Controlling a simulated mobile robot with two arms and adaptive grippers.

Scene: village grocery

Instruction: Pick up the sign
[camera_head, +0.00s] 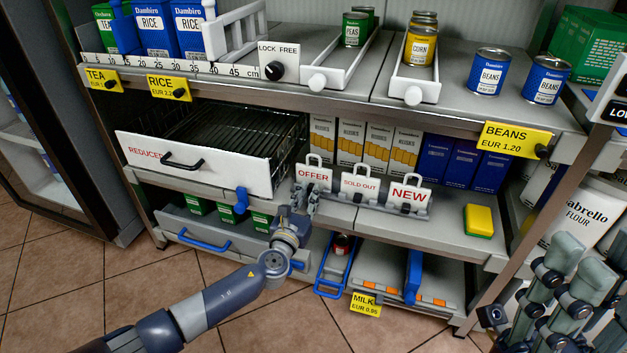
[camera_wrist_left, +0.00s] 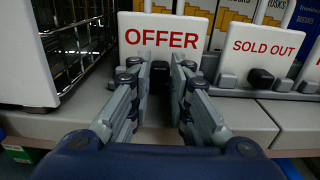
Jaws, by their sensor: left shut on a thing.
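The white OFFER sign (camera_head: 314,174) stands at the left end of a row on the middle shelf, upright, with a handle loop on top. My left gripper (camera_head: 307,198) is at its lower front, shut on the OFFER sign.
A REDUCED drawer (camera_head: 200,162) with a wire basket is close left of the signs. Rusks boxes (camera_head: 350,142) and blue biscuit boxes (camera_head: 460,165) stand behind. A yellow-green sponge (camera_head: 479,220) lies to the right, with bare shelf (camera_head: 446,225) between. The upper shelf overhangs.

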